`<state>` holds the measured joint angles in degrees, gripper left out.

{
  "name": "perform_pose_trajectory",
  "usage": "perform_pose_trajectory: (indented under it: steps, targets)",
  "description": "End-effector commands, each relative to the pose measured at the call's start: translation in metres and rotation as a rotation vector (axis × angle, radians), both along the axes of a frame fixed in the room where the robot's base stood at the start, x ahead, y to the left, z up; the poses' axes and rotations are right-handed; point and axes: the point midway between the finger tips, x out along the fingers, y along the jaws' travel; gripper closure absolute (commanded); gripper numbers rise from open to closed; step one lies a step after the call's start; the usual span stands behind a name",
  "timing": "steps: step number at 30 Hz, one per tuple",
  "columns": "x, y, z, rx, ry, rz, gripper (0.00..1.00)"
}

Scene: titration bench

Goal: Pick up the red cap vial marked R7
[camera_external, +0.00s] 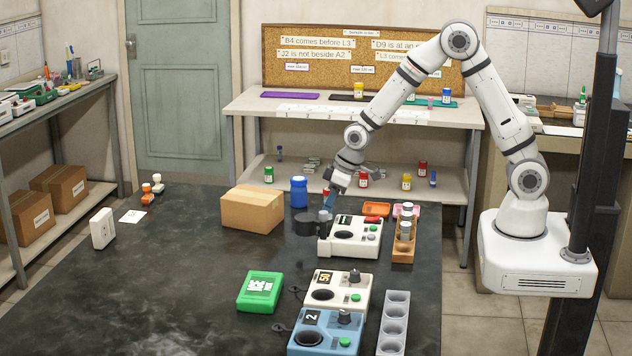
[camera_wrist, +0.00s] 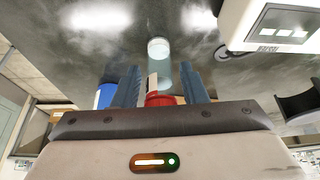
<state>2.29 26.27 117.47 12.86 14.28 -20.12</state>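In the wrist view, a clear glass vial with a red cap (camera_wrist: 160,99) lies between the two blue fingers of my gripper (camera_wrist: 160,75). Its cap is nearest the palm and its pale glass body reaches past the fingertips. The fingers stand close on both sides, but I cannot tell whether they touch it. A narrow pale label shows on it; no R7 mark can be read. Other red-capped vials stand on the lower shelf at the back (camera_external: 363,179) and (camera_external: 422,168).
An orange rack (camera_external: 404,248) holds vials at right. A blue device (camera_external: 325,333) stands in front.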

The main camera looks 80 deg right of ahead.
Motion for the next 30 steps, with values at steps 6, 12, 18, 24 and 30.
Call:
perform_pose_trajectory:
  steps: [6,12,18,24,30]
  targets:
    - [0.0,0.0,0.0,0.0,0.0,0.0,0.79]
    - [0.0,0.0,0.0,0.0,0.0,0.0,0.96]
    - [0.0,0.0,0.001,0.0,0.0,0.0,0.96]
    - [0.001,0.0,0.02,0.0,-0.004,0.0,0.96]
    - [0.001,0.0,0.061,0.001,-0.005,0.0,0.96]
